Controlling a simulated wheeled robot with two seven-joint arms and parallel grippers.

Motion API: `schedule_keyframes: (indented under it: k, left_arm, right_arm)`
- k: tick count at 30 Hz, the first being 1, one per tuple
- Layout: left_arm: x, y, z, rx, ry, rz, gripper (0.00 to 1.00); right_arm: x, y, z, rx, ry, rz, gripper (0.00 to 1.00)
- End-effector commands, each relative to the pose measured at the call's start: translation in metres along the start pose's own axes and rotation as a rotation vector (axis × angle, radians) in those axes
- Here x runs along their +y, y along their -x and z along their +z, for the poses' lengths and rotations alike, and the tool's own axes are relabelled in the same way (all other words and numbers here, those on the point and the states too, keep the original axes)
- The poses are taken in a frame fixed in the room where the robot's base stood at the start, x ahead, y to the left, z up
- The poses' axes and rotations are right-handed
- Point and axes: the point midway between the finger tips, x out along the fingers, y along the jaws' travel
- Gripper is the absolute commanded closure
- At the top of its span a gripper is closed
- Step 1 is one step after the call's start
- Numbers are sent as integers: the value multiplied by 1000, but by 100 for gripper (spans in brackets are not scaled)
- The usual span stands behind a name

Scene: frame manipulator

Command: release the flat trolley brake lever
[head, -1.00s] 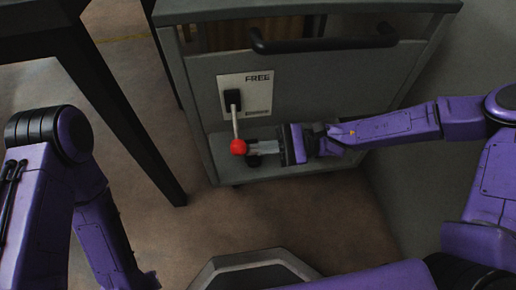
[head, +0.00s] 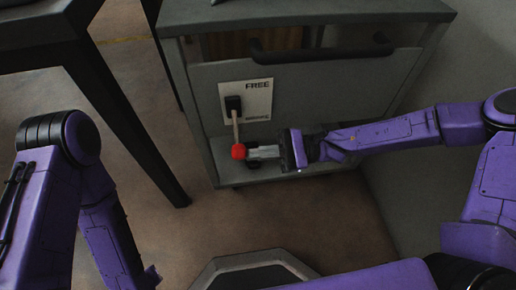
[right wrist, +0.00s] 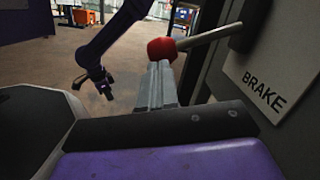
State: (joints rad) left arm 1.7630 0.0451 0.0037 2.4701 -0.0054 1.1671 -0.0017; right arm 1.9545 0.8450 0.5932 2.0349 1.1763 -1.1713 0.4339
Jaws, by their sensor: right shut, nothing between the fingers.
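The trolley's brake lever (head: 236,130) hangs down from a black pivot (head: 233,104) on a pale plate (head: 258,101), marked FREE at the top and with a smaller word low down. Its red knob (head: 238,152) is at the bottom end. My right gripper (head: 252,153) is shut with nothing between its fingers, its tips right beside the knob. In the right wrist view the knob (right wrist: 162,50) is just past the fingertips (right wrist: 160,68); contact is unclear. My left gripper (right wrist: 103,88) hangs far from the lever; its jaw state is too small to tell.
The grey trolley (head: 320,90) has a black handle bar (head: 325,50) above the plate and a low deck under the lever. A dark table leg (head: 130,125) stands to the left. A grey wall is on the right. The floor in front is clear.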

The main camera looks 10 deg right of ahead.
Motion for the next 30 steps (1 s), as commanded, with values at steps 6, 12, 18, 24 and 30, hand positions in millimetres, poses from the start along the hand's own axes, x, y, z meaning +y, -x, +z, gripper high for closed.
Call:
schedule_keyframes:
  k: [6, 12, 18, 24, 30]
  left_arm:
    - [-2, 23, -13, 31, 24, -2, 100]
    - [-5, 51, -26, 35, 20, -3, 100]
    - [-7, 77, -38, 39, 17, -4, 100]
    - [-10, 102, -47, 39, 17, -4, 100]
    - [-11, 119, -53, 39, 17, -4, 100]
  right_arm:
    - [1, -3, 18, -2, -105, -16, 100]
    - [3, -7, 40, -3, -278, -44, 100]
    - [2, -10, 60, -3, -465, -72, 100]
    - [-3, -13, 78, -2, -648, -102, 100]
    - [-10, -15, 92, -2, -809, -127, 100]
